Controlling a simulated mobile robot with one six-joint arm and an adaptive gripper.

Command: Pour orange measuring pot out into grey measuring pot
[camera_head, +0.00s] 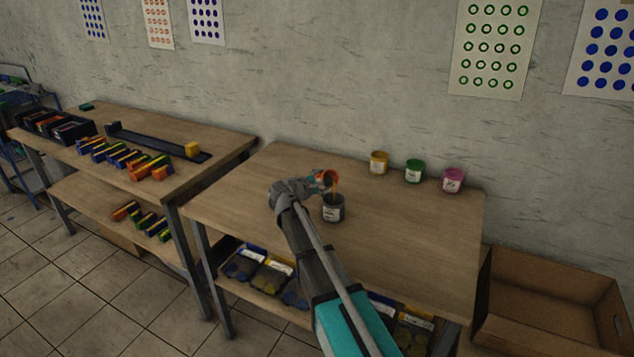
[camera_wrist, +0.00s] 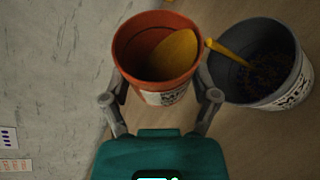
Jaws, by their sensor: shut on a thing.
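The orange measuring pot (camera_head: 326,178) is held tilted above the table, its mouth toward the grey measuring pot (camera_head: 333,209). My gripper (camera_head: 310,186) is shut on the orange pot. In the head view the stream shows just above the grey pot.
A yellow pot (camera_head: 378,163), a green pot (camera_head: 413,171) and a pink pot (camera_head: 452,181) stand at the back of the table (camera_head: 400,235). The table's front right is clear. A cardboard box (camera_head: 545,310) is at the right. Another table (camera_head: 215,140) with coloured blocks is at the left.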

